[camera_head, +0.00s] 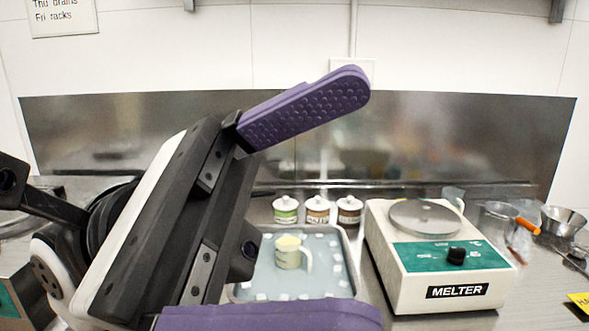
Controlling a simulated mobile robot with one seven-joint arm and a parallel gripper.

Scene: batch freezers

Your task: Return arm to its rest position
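My gripper (318,205) is large in the front of the head view, reaching in from the left. Its two purple textured fingers are wide apart, one high and one at the bottom edge. The gap between them is empty. Behind it on the counter, a cream mug (288,254) with pale yellow contents stands upright in a metal tray (354,277). The gripper covers the tray's left part. No contact between gripper and mug shows.
A white melter (440,258) with a round plate stands right of the tray. Three small lidded jars (318,209) stand behind the tray. Metal bowl (562,222) and a clear jug (497,219) are at the right. A steel splashback (450,140) backs the counter.

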